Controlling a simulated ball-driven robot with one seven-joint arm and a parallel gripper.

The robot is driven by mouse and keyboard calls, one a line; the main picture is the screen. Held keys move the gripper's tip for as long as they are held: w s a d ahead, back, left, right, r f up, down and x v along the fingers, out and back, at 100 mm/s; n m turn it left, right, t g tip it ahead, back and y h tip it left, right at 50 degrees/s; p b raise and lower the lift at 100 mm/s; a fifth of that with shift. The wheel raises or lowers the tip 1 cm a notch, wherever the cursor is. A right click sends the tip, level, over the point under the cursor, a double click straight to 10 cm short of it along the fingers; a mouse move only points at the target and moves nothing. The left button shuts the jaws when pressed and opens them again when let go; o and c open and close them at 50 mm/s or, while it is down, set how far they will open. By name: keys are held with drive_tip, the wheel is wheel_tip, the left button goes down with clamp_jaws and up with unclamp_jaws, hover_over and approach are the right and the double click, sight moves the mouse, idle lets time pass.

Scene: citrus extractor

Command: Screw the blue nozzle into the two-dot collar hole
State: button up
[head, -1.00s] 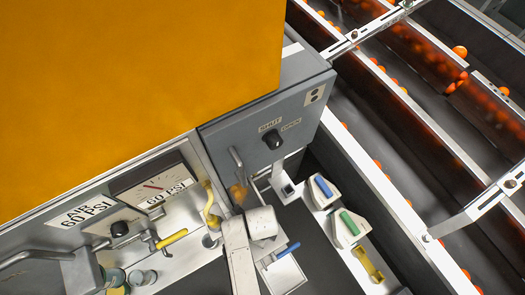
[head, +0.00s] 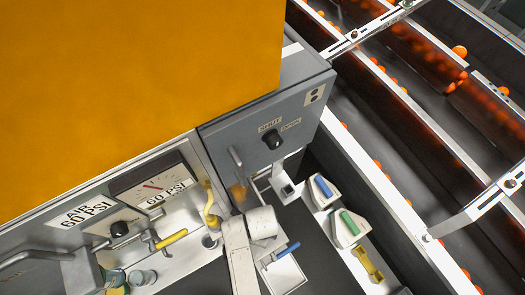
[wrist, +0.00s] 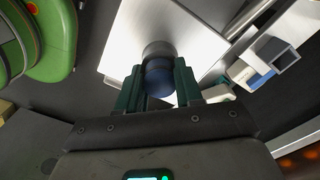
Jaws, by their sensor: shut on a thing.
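My gripper (wrist: 158,82) is shut on the blue nozzle (wrist: 160,80) in the wrist view, with a dark green finger on each side of it. A grey round part (wrist: 158,48) shows just beyond the blue, over a white plate. I cannot tell whether it belongs to the nozzle or is a collar. In the head view my arm hides the held nozzle and the fingertips. A two-dot label (head: 315,94) sits at the upper right corner of the grey panel. I cannot make out the two-dot collar hole.
White blocks with a blue bar (head: 322,187) and a green bar (head: 349,223) stand right of my arm, with a yellow piece (head: 369,264) below them. A rail (head: 390,190) borders the orange conveyor. A yellow handle (head: 172,238) is at left.

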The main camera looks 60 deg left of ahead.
drive_tip(key=shift+m, duration=0.7)
drive_tip(key=shift+m, duration=0.9)
drive_tip(key=shift+m, duration=0.8)
drive_tip(key=shift+m+b, duration=0.3)
drive_tip(key=shift+m, duration=0.6)
